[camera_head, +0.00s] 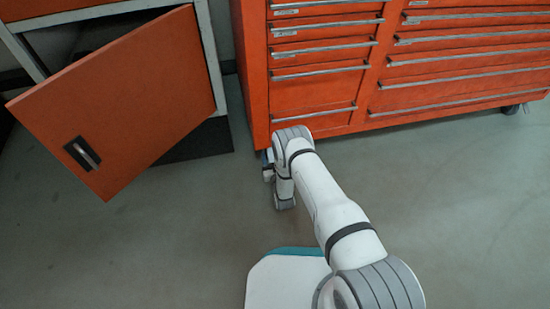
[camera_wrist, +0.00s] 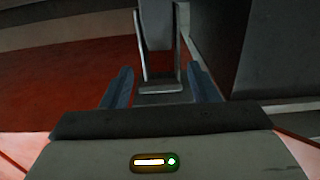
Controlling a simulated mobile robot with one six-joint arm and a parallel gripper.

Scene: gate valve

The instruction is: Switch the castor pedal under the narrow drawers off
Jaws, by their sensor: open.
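The narrow drawers (camera_head: 318,88) form the left column of the orange cabinet in the head view. The end of my arm is low at that column's front left corner and covers most of the castor there. In the wrist view a castor (camera_wrist: 157,30) with grey metal side plates shows straight ahead. Its flat pedal (camera_wrist: 160,88) lies between the fingertips of my gripper (camera_wrist: 160,85). My gripper is open, with one finger on each side of the pedal. I cannot tell whether the fingers touch it. The pedal's tilt is hard to judge.
The wide drawers (camera_head: 460,65) are to the right, with another castor (camera_head: 512,108) under their far end. The grey floor (camera_head: 150,250) in front is clear.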

